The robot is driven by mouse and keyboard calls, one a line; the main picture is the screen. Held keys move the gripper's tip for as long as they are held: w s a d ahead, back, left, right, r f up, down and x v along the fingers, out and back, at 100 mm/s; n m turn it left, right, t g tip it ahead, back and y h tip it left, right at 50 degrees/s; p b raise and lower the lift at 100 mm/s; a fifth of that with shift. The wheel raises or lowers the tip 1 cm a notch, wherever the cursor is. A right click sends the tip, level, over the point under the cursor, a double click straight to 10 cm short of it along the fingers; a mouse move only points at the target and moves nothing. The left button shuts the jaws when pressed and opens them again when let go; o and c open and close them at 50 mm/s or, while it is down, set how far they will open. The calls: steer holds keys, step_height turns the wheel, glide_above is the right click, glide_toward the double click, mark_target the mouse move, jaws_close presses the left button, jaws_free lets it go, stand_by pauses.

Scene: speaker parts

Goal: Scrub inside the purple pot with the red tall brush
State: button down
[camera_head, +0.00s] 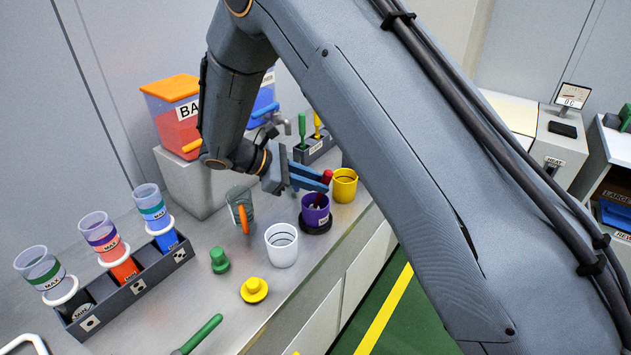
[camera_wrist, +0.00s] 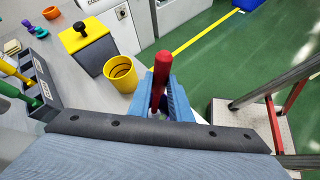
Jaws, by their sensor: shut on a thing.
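My gripper (camera_head: 308,178) is shut on the red tall brush (camera_head: 326,177), with its blue fingers on both sides of the handle. The brush is about upright, and its lower part reaches down into the mouth of the purple pot (camera_head: 316,216). How deep the bristles are, and whether they touch the pot's wall or bottom, is hidden. The pot stands on a dark round base on the counter. In the wrist view the red handle (camera_wrist: 162,70) stands up between the fingers (camera_wrist: 163,98), which hide most of the pot.
A yellow pot (camera_head: 344,186) stands just right of the purple pot, and a white cup (camera_head: 281,246) stands in front left. A clear cup with an orange handle (camera_head: 240,206) is farther left. A holder with green and yellow tools (camera_head: 314,148) stands behind.

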steer(key=shift+f+b, duration=0.35)
steer(key=shift+f, duration=0.4)
stand_by(0.8)
steer(key=shift+d, duration=0.1)
steer(key=shift+w+d, duration=0.1)
steer(key=shift+w, duration=0.2)
steer(key=shift+s+a, duration=0.2)
steer(key=shift+s, duration=0.05)
stand_by(0.9)
steer(key=shift+s+d, duration=0.1)
steer(key=shift+d, duration=0.05)
stand_by(0.3)
